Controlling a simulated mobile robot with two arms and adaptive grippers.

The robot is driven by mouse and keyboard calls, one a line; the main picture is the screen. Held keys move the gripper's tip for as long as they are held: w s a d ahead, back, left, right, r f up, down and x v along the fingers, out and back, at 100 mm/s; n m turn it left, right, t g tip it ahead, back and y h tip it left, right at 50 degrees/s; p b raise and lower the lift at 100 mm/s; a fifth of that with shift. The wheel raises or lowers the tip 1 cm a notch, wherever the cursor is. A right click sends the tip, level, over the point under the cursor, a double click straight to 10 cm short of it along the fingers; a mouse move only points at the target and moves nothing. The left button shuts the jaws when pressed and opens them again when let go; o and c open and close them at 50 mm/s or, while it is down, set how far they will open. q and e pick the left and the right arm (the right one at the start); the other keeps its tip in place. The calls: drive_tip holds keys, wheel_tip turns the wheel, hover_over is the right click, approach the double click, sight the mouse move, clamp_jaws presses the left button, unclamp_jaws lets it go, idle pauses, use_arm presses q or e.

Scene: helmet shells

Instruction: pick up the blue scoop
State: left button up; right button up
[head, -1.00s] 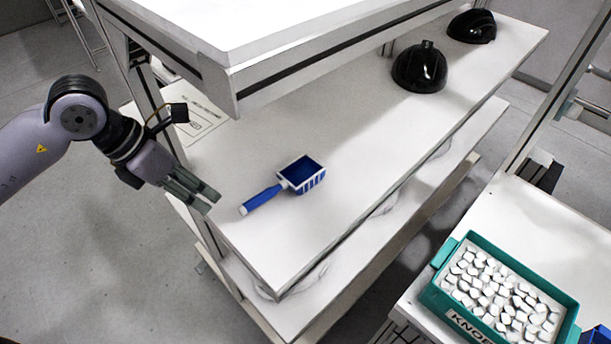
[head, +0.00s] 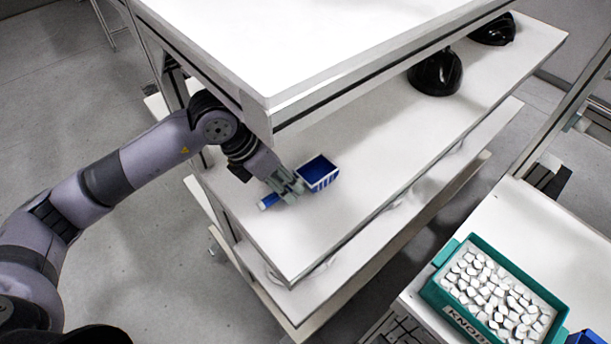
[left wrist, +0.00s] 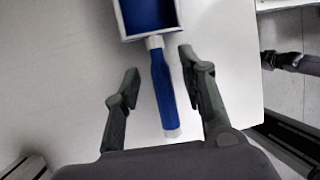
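The blue scoop (head: 319,172) lies on the white shelf, its box-shaped head to the right and its handle pointing down-left in the head view. In the left wrist view its blue handle (left wrist: 163,88) runs between the fingers, with the head at the top edge. My left gripper (head: 290,188) is over the handle and hides part of it. In the left wrist view the left gripper (left wrist: 157,62) is open, with a gap on both sides of the handle. The height of the fingers over the shelf is hard to tell. My right gripper is not in view.
An upper white shelf (head: 300,30) overhangs the scoop's shelf (head: 375,165), close to my left wrist. Black helmet shells (head: 435,72) stand farther back. At the right, a teal bin (head: 440,258) of white knobs stands on another surface. The shelf front of the scoop is clear.

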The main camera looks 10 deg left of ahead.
use_arm(q)
drive_tip(key=shift+w+d+f, duration=0.1)
drive_tip(key=shift+d+f, duration=0.15)
drive_tip(key=shift+f, duration=0.25)
clamp_jaws()
